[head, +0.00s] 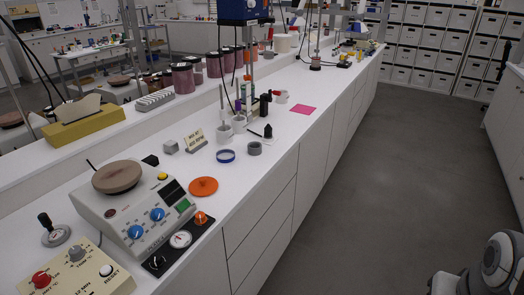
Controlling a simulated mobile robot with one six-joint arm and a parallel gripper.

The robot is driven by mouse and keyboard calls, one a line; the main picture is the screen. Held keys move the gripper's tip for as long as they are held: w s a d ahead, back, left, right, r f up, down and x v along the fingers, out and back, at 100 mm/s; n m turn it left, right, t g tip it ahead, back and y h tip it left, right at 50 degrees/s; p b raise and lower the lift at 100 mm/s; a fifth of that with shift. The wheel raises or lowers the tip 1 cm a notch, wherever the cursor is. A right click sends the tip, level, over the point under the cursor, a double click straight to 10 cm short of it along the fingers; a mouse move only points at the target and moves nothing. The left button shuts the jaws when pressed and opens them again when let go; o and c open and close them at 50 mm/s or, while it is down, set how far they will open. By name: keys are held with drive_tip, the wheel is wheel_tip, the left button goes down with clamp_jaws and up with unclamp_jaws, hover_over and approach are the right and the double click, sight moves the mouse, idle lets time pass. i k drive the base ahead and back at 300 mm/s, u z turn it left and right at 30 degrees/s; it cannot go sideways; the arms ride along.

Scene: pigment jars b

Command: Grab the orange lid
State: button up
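The orange lid (203,187) is a flat round disc with a darker mark near its middle. It lies on the white counter (262,185) in the head view, just right of the grey device with blue knobs. Nothing covers it. Only a grey and white part of what looks like my own arm shows at the lower right corner, far from the lid across the aisle. My gripper itself is not in view.
The grey device (120,212) with a brown round plate and a small black panel (178,242) stand close to the lid. The grey floor (385,180) is clear.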

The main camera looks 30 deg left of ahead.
sight(202, 186)
drive_tip(key=u, duration=0.8)
drive_tip(key=i, duration=1.25)
drive_tip(key=u, duration=0.9)
drive_tip(key=k, duration=0.75)
drive_tip(key=u, duration=0.2)
drive_tip(key=i, duration=0.85)
drive_tip(key=z, duration=0.1)
